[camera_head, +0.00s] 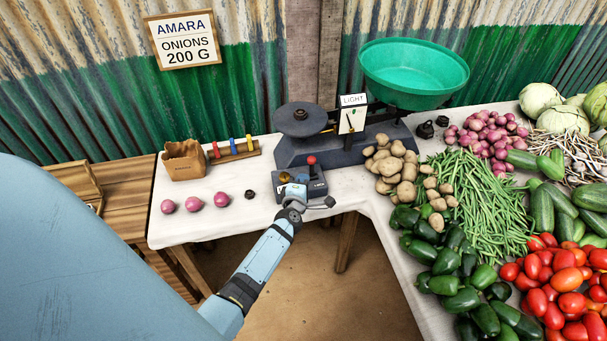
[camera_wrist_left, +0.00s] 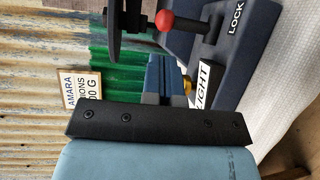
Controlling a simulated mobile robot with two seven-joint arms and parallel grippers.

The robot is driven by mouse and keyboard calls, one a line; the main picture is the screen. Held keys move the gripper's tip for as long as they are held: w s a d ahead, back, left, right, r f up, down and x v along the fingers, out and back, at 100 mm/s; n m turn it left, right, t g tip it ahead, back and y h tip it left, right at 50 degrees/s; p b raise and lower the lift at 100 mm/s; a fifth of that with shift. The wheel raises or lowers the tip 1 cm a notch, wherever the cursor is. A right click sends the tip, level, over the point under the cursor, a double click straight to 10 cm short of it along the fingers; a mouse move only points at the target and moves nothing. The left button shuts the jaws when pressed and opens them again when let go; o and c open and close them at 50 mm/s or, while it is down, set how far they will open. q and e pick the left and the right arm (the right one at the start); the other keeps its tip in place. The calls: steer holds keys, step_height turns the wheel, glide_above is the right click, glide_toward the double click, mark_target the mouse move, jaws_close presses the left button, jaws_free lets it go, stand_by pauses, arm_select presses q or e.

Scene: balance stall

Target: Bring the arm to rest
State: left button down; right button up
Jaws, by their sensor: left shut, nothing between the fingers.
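My left gripper (camera_head: 291,193) is shut and empty. It is at the front edge of the white-covered table, by the small dark lever box (camera_head: 313,185) in front of the balance (camera_head: 291,151). The box has a red knob (camera_head: 311,160), which also shows in the left wrist view (camera_wrist_left: 165,20), beside the words LOCK and LIGHT. A small yellow piece (camera_wrist_left: 187,86) shows close to the fingers; I cannot tell whether they touch it. The balance has a dark round plate (camera_head: 299,115) at left and a green bowl (camera_head: 415,68) at right. My right gripper is not in view.
Several purple onions (camera_head: 194,203) lie on the table's left, near a paper bag (camera_head: 184,160) and a rack with coloured pieces (camera_head: 233,148). Potatoes (camera_head: 392,165), beans (camera_head: 478,200), peppers (camera_head: 450,262) and tomatoes (camera_head: 560,285) crowd the right. The floor in front (camera_head: 320,280) is clear.

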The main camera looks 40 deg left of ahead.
arm_select(q)
steer(key=s+d+r+m+g+h+p, duration=0.1)
steer(key=s+d+m+h, duration=0.4)
steer(key=s+d+m, duration=0.5)
steer(key=s+d+m+g+h+p, duration=0.1)
steer(key=s+d+m+g+h, duration=0.2)
steer(key=s+d+m, duration=0.7)
steer(key=s+m+h, duration=0.1)
steer(key=s+m, duration=0.5)
steer(key=s, duration=0.1)
steer(key=shift+s+d+r+h+p, duration=0.2)
steer(key=shift+s+r+h+p, duration=0.15)
steer(key=shift+r+h+p, duration=0.05)
